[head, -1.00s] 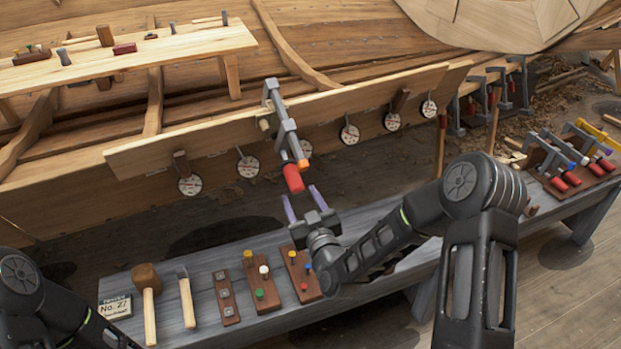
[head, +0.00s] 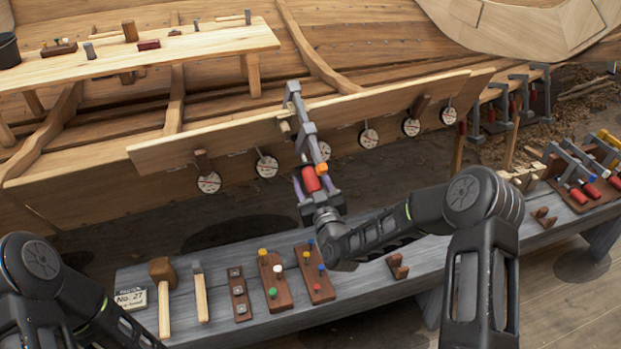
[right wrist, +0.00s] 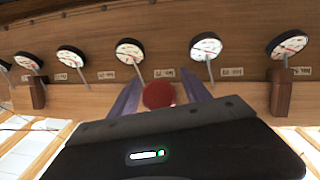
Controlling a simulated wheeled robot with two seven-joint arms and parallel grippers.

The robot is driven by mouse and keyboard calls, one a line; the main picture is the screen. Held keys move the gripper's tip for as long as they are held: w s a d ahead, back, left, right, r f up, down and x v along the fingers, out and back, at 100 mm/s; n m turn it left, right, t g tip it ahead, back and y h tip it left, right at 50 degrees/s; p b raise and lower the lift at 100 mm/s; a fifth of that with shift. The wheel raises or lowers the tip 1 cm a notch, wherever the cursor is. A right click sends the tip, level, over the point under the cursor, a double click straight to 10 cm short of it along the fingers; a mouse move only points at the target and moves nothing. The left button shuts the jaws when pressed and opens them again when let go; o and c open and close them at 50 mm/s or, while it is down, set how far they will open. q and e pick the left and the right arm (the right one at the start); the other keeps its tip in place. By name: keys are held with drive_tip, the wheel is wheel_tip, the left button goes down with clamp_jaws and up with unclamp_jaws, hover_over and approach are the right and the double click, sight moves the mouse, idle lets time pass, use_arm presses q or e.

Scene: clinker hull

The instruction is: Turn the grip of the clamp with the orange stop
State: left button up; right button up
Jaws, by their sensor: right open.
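A grey clamp (head: 303,118) sits over the plank's upper edge, with an orange stop (head: 321,168) low on it and a red grip (head: 311,180) hanging below. My right gripper (head: 312,184) is open, its two purple-grey fingers on either side of the red grip. In the right wrist view the round red end of the grip (right wrist: 158,95) shows between the fingers. A gap shows on the right there; contact on the left cannot be told. My left arm shows at the lower left, its gripper out of frame.
Round dials (head: 267,166) hang along the plank (head: 225,140), close to the clamp. Below, a grey bench (head: 365,285) holds a mallet (head: 162,280), a hammer, peg blocks and, at right, a rack of other clamps (head: 585,170). Floor lies between plank and bench.

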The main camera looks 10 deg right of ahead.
drive_tip(key=shift+w, duration=0.25)
drive_tip(key=shift+c, duration=0.2)
clamp_jaws()
idle(0.3)
